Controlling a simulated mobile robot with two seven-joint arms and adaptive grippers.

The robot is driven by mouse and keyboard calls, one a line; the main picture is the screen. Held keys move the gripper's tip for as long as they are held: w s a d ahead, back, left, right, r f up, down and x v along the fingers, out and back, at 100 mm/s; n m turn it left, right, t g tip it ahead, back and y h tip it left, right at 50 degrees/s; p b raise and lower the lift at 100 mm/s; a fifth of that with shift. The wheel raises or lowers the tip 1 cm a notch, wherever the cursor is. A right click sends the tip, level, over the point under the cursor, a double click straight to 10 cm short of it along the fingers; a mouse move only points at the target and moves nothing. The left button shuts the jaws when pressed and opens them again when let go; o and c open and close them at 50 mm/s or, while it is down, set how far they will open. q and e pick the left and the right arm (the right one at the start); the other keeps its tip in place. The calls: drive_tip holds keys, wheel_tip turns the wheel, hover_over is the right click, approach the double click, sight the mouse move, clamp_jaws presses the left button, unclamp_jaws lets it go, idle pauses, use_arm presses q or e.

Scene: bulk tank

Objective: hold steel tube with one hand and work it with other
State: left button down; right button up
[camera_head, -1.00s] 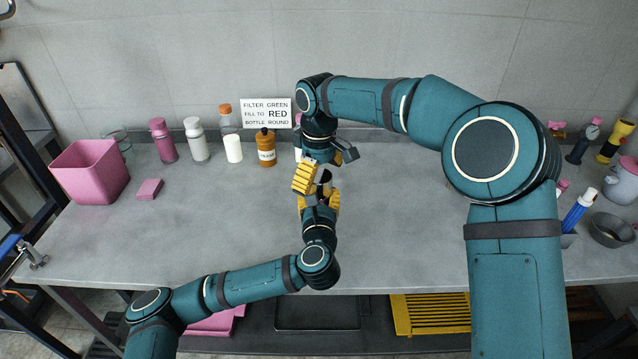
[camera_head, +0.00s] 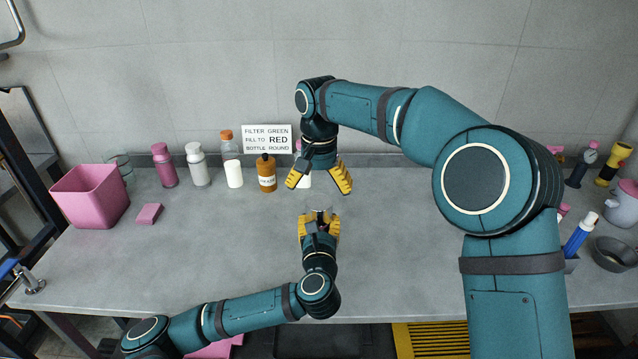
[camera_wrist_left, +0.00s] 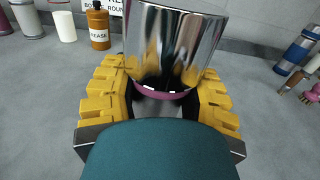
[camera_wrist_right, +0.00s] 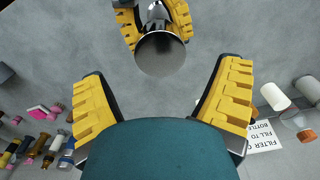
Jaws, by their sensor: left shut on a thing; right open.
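The shiny steel tube (camera_wrist_left: 175,45) stands upright between the yellow fingers of my left gripper (camera_wrist_left: 165,100) in the left wrist view. A pink band circles its lower part. In the head view, my left gripper (camera_head: 319,222) is shut on the tube (camera_head: 319,211) above the bench, and little of the tube shows. My right gripper (camera_head: 318,188) is open and empty, behind and apart from the tube. In the right wrist view, the tube's round grey end (camera_wrist_right: 160,54) lies beyond the spread fingers of my right gripper (camera_wrist_right: 165,95).
A brown grease bottle (camera_head: 267,174), a white sign (camera_head: 267,138) and several bottles line the back wall. A pink bin (camera_head: 90,198) and pink block (camera_head: 149,214) are on the left. Tools and a dark bowl (camera_head: 614,253) are at right. The bench middle (camera_head: 400,245) is clear.

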sight(319, 202)
drive_tip(key=shift+r+m, duration=0.25)
drive_tip(key=shift+m, duration=0.75)
drive_tip(key=shift+f+m, duration=0.2)
drive_tip(key=shift+m, duration=0.1)
drive_tip(key=shift+f, duration=3.8)
drive_tip(key=c, duration=1.2)
drive_tip(key=n, duration=0.6)
drive_tip(key=shift+r+n, duration=0.1)
drive_tip(key=shift+n, duration=0.2)
drive_tip(key=n, duration=0.6)
drive_tip(key=shift+n, duration=0.4)
